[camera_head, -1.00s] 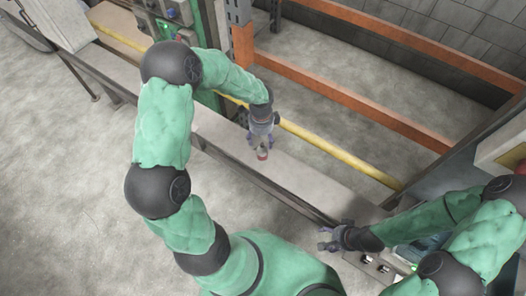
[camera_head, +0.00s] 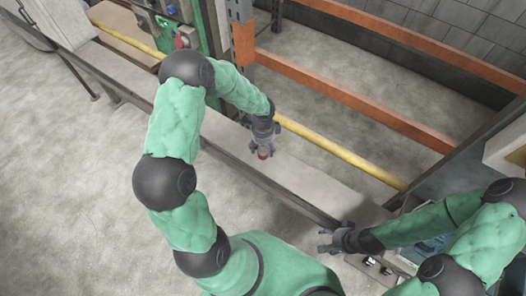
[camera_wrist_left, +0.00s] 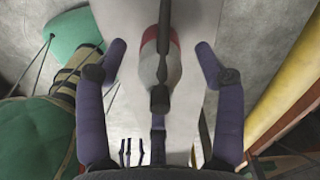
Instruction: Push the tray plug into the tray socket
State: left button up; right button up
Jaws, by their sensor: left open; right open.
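The plug (camera_wrist_left: 160,62), a red and pale grey piece with a dark stem along it, stands over the pale bench in the left wrist view. My right gripper (camera_head: 328,241) is open and empty near the bench's front edge. A grey panel with small dark and white fittings (camera_head: 371,262) lies beside it; I cannot tell if the tray socket is there.
The long pale bench (camera_head: 302,178) runs diagonally, with a yellow rail (camera_head: 340,152) along its far side. Orange beams (camera_head: 350,100) and a green post stand behind. Open concrete floor (camera_head: 75,180) lies to the left.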

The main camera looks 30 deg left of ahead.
pick_arm(q)
notch_tip(320, 180, down, 2)
jog(key=shift+f, duration=0.25)
jog(key=c, duration=1.1)
jog(key=shift+r, duration=0.15)
jog(key=shift+c, duration=0.2)
jog(key=shift+r, duration=0.55)
notch_tip(320, 180, up, 2)
jog(key=shift+r+p, duration=0.15)
jog(key=shift+p, duration=0.5)
jog(key=s+d+r+p, duration=0.3)
jog(key=s+d+r, duration=0.3)
jog(key=s+r, duration=0.3)
jog(key=s, duration=0.3)
jog(key=shift+s+r, duration=0.25)
